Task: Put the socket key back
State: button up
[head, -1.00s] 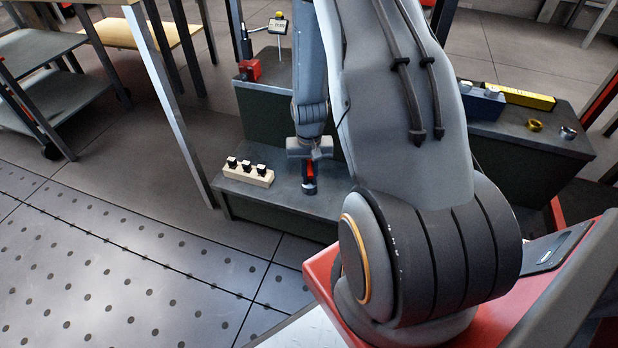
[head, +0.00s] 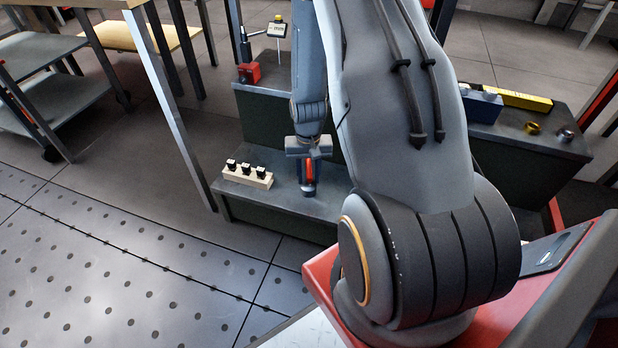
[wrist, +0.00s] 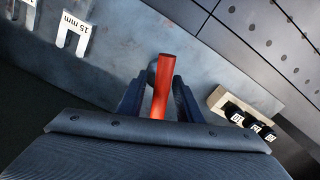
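The red-handled piece, which I take to be the socket key (wrist: 162,88), stands between my gripper's dark fingers (wrist: 160,95) in the wrist view. The fingers lie close on both sides of it, and it reaches past their tips. Its lower end is hidden. In the head view my gripper (head: 309,175) hangs over the low front step of the dark bench (head: 275,205), with the red handle showing at its fingers. A pale wooden block (head: 248,178) with several black-topped, white-marked pieces stands on that step, left of the gripper. It also shows at right in the wrist view (wrist: 222,97).
A red block (head: 249,72) and a gauge (head: 276,30) are on the higher bench part behind. At right are a blue block (head: 482,106), a yellow bar (head: 520,101), a brass ring (head: 533,128) and a steel ring (head: 566,134). A grey post (head: 170,105) stands left of the bench.

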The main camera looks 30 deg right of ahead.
notch_tip(320, 180, up, 11)
jog(key=p, duration=0.3)
jog(key=shift+f, duration=0.2)
jog(key=s+a+r+n, duration=0.25)
jog(key=a+r, duration=0.45)
jog(key=a, duration=0.5)
jog(key=s+a+r+n, duration=0.2)
jog(key=a+r+n, duration=0.3)
jog(key=a, duration=0.6)
jog(key=s+a+r+n, duration=0.2)
jog(key=s+a+r, duration=0.2)
jog(key=s+a, duration=0.3)
jog(key=s+a+r+n, duration=0.3)
jog(key=s+a+r, duration=0.2)
jog(key=s, duration=0.5)
jog(key=shift+s+a+r+y, duration=0.15)
jog(key=shift+s+a+y, duration=0.2)
jog(key=shift+a, duration=0.55)
jog(key=shift+w, duration=0.15)
